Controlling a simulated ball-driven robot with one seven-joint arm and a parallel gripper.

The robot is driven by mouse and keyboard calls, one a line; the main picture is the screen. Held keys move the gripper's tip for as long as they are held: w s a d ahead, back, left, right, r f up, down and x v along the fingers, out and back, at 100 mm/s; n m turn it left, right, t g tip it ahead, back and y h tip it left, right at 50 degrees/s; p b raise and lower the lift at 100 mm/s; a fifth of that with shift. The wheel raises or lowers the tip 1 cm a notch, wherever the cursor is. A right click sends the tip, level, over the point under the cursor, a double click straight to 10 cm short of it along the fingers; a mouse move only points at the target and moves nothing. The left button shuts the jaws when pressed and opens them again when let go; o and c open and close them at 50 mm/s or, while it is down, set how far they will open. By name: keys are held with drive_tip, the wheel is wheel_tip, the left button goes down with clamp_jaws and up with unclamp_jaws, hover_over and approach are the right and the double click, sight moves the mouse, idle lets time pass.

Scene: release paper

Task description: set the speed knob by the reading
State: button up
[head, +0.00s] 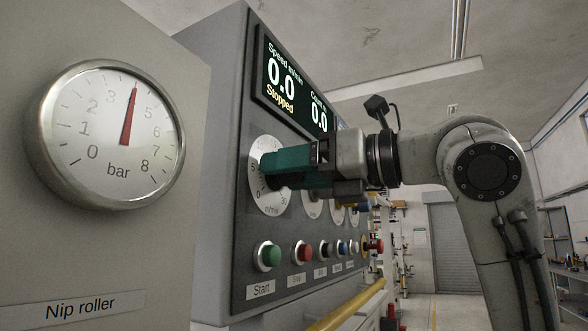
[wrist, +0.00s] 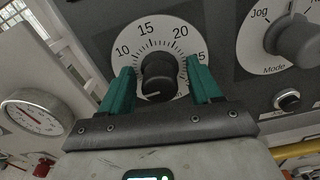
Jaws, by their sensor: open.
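The round nip roller gauge (head: 108,135), marked in bar, has a red needle pointing almost straight up at about 4, between the 3 and the 5. The black speed knob (wrist: 158,78) sits on a white dial (wrist: 150,30) marked in m/min; 10, 15, 20 and 25 show. A pale mark is on the knob's lower part; its exact reading is unclear. My gripper (wrist: 160,72) is open, with a green finger on each side of the knob and gaps visible. In the head view my gripper (head: 268,170) hides the knob and part of the dial (head: 266,205).
The display (head: 288,85) reads speed 0.0, Stopped. Below the dial is a row of buttons, including a green Start button (head: 268,256) and a red one (head: 302,251). A Mode knob (wrist: 298,42) is to the right. A yellow rail (head: 345,308) runs below the panel.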

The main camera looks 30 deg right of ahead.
drive_tip(key=c, duration=1)
drive_tip(key=shift+c, duration=0.2)
